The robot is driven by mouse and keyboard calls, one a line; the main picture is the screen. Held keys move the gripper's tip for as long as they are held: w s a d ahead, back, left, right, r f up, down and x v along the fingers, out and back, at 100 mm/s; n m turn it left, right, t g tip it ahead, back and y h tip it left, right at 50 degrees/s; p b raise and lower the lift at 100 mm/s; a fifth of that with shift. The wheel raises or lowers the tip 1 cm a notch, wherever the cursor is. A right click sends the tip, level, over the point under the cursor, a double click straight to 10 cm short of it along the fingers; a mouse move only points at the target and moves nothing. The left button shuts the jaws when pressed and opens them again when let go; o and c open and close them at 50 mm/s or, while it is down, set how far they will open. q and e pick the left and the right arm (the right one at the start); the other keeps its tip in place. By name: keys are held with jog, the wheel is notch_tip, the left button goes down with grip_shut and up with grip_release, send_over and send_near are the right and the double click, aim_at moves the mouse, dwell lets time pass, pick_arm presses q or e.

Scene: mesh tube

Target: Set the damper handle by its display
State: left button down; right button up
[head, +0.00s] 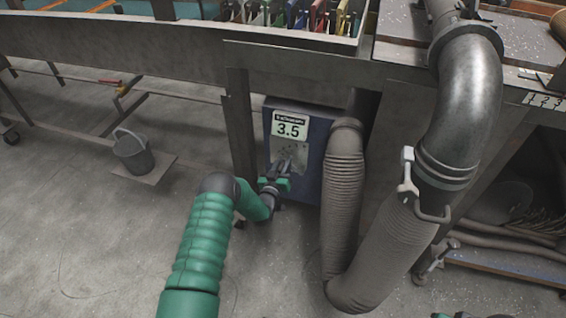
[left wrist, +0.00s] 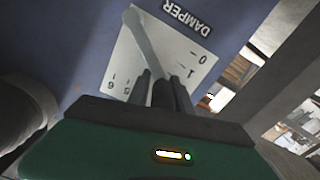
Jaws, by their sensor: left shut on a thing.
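The damper box (head: 312,152) is a blue cabinet under the bench in the head view. Its display (head: 289,128) reads 3.5. Below the display is a pale dial plate (left wrist: 125,60), largely covered by my gripper in the head view. In the left wrist view the plate shows numbers such as 0, 1, 5 and 6, beside a DAMPER label (left wrist: 187,18). The grey damper handle (left wrist: 148,40) lies across the plate. My left gripper (head: 284,170) is at the plate, its dark fingers (left wrist: 163,92) shut on the handle. A green sliver at the bottom edge may be my right gripper.
A ribbed hose (head: 343,190) runs close to the box's right side and loops up to a metal elbow pipe (head: 468,90) with a pale lever (head: 408,172). A bench leg (head: 241,130) stands left of the box. A bucket (head: 132,152) sits farther left.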

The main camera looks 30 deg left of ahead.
pick_arm(q)
jog(key=shift+d+f, duration=0.2)
jog(key=shift+f, duration=0.1)
jog(key=c, duration=1.3)
grip_release()
jog(key=shift+o, duration=0.3)
jog(key=shift+r, duration=0.15)
jog(key=shift+s+p, duration=0.35)
jog(key=p+v, duration=0.6)
jog(key=v, duration=1)
